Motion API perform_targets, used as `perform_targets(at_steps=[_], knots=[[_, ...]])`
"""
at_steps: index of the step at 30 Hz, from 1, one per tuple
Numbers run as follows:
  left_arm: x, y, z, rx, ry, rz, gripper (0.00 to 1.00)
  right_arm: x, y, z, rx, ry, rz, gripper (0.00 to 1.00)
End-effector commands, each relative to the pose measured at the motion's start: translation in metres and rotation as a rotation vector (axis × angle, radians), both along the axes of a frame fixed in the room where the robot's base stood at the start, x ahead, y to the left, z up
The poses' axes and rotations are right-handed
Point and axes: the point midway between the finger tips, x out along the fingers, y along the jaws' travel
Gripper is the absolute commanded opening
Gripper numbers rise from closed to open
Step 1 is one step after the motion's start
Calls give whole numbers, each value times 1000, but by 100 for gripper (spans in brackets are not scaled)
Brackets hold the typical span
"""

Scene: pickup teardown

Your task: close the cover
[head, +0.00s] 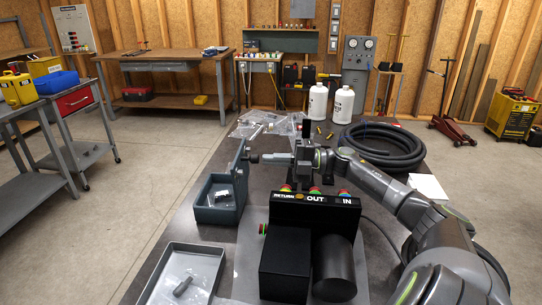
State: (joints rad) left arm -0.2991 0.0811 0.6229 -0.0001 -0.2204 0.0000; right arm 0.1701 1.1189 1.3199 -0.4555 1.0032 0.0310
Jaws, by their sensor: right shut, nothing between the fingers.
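The cover (240,171) is a grey lid standing about upright at the right side of a small open grey box (207,213). A small dark and light item lies inside the box. My right gripper (252,158) comes in from the right and is shut and empty. Its tips are at the right-hand face of the cover, near its upper part. I cannot tell whether they touch it. My left gripper is not in view.
A black unit with a RETURN/OUT/IN panel (316,199) stands in front of my right gripper. A grey tray (217,249) with a small part lies at the front left. A black hose coil (380,142), two white bottles (318,104) and plastic bags (268,123) lie behind.

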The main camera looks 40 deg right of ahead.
Motion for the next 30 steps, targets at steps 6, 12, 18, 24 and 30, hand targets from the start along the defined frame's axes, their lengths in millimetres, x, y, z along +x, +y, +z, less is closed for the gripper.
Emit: perform_targets(at_steps=[6,12,18,24,30], knots=[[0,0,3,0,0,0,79,5,5,0,0,0,0,0],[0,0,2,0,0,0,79,4,5,0,0,0,0,0],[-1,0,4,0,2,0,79,5,6,2,-9,8,2,0],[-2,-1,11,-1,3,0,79,8,9,9,-52,53,6,0],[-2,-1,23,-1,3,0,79,16,16,19,-133,143,7,0]])
